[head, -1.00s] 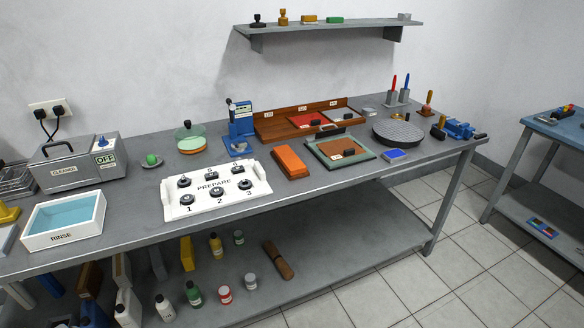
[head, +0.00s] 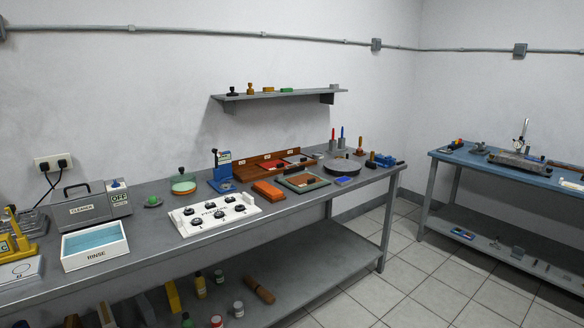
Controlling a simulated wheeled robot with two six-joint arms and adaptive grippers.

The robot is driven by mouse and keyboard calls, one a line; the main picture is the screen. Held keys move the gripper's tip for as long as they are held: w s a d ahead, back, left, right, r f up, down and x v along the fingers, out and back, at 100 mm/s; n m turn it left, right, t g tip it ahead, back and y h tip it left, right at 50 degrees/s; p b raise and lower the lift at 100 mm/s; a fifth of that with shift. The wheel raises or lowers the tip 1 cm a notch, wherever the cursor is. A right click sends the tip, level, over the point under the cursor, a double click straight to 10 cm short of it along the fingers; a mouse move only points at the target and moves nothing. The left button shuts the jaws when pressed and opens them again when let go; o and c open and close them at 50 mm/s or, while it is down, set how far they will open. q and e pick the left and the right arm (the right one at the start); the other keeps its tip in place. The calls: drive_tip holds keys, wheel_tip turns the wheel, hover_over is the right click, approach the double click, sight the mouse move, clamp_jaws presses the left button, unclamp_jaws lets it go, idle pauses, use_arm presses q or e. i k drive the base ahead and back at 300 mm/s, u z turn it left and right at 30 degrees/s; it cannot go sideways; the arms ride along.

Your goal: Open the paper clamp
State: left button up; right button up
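I cannot tell for certain which thing is the paper clamp. A small blue upright device (head: 221,172) with a label at its top stands at the back of the grey bench (head: 150,205). A flat green-edged frame (head: 290,187) with a brown panel and a dark piece on it lies right of the orange block (head: 268,190). A blue vise-like tool (head: 384,160) sits at the bench's far right end. Neither of my grippers is in view.
A white PREPARE tray (head: 215,224) with black knobs, a RINSE basin (head: 95,257) and a CLEANER box (head: 89,210) stand on the bench. A wall shelf (head: 300,93) hangs above. A blue table (head: 470,162) stands right, with open tiled floor (head: 405,265) between.

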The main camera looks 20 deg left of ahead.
sight(287, 172)
drive_tip(key=z, duration=0.35)
drive_tip(key=i, duration=1.5)
drive_tip(key=u, duration=0.8)
